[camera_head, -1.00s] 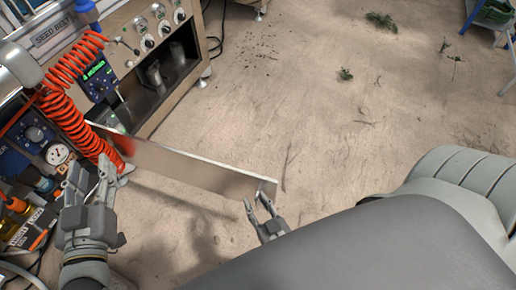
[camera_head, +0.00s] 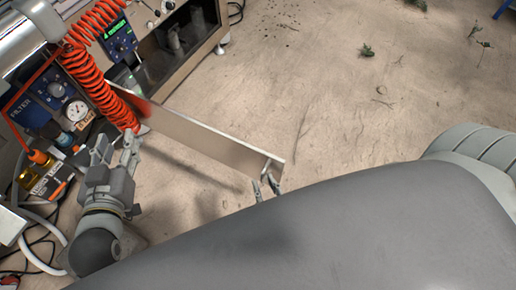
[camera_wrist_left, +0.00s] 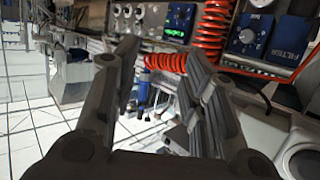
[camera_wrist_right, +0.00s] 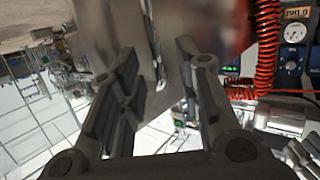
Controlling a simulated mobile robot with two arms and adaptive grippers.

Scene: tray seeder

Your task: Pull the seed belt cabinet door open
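The cabinet door (camera_head: 205,145) is a long metal panel in the head view, standing out from the seed belt cabinet (camera_head: 190,60) at a wide angle. A small handle (camera_head: 267,168) is near its free end. My right gripper (camera_head: 265,186) is at that free end, by the handle. In the right wrist view the door (camera_wrist_right: 105,25) and its handle bar (camera_wrist_right: 157,45) lie ahead, between or just beyond the spread fingers; contact cannot be told. My left gripper (camera_head: 118,145) is open and empty, left of the door; its spread fingers show in the left wrist view (camera_wrist_left: 158,75).
A coiled orange hose (camera_head: 95,85) hangs near the door's hinge side. A blue filter panel (camera_head: 50,98), a gauge (camera_head: 77,110) and bottles (camera_head: 60,140) stand at left.

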